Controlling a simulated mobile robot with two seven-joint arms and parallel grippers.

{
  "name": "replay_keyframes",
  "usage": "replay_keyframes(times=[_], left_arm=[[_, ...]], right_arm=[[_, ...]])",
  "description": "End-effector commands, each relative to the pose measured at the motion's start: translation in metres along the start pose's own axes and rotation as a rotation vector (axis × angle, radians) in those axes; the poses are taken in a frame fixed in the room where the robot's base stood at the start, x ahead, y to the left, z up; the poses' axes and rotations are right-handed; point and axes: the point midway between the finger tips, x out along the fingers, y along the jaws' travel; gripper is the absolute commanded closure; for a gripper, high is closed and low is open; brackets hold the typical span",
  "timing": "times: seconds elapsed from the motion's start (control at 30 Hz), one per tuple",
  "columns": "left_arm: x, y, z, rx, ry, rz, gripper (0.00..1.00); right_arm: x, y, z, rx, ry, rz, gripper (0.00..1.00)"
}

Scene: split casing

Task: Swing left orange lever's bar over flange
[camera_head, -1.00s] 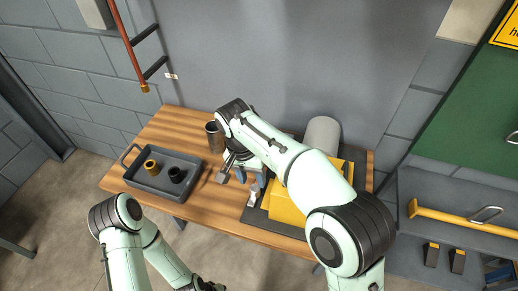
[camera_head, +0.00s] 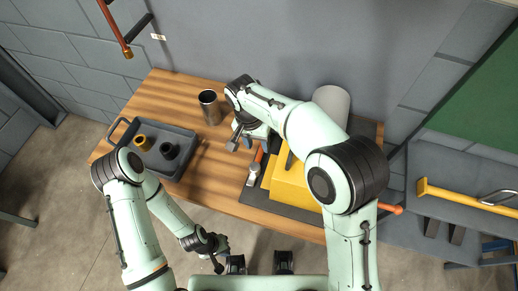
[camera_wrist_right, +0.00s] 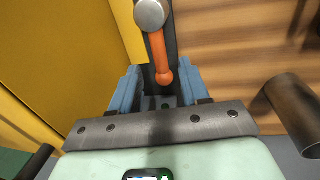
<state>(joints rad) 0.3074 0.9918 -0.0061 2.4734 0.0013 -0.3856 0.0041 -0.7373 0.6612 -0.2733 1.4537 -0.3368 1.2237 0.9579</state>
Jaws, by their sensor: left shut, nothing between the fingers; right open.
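The left orange lever (camera_wrist_right: 159,60) shows in the right wrist view, its ball end pointing toward my right gripper. Its upper end meets a round silver pivot head (camera_wrist_right: 151,14). In the head view the lever (camera_head: 259,155) is a short orange piece beside the yellow casing (camera_head: 292,187). My right gripper (camera_wrist_right: 158,88) is open, its blue fingers on either side of the ball end; contact cannot be told. It also shows in the head view (camera_head: 246,142), partly hidden by its wrist. The flange is not clearly distinguishable. My left gripper (camera_head: 218,250) is shut and empty, off the table's front edge.
A grey tray (camera_head: 182,147) with a brass ring (camera_head: 143,142) and a dark ring (camera_head: 168,150) stands on the table's left. A metal cup (camera_head: 210,108) stands near the right gripper. Another orange handle (camera_head: 391,208) sticks out at the right.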

Motion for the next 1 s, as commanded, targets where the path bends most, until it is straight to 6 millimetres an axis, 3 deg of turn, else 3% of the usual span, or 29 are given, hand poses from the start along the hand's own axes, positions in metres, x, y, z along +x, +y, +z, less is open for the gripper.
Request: replay_keyframes(times=[0.2,0.6,0.77,1.0], left_arm=[[0.004,-0.002,0.001,0.0,-0.002,-0.001,1.0],[0.004,-0.002,0.001,0.0,-0.002,-0.001,1.0],[0.004,-0.002,0.001,0.0,-0.002,-0.001,1.0],[0.004,-0.002,0.001,0.0,-0.002,-0.001,1.0]], right_arm=[[0.03,0.0,0.0,0.0,0.0,0.001,0.54],[0.037,0.0,0.0,0.001,0.001,-0.001,0.54],[0.036,0.0,0.0,0.001,0.001,-0.001,1.0],[0.036,0.0,0.0,-0.003,0.002,-0.002,1.0]])
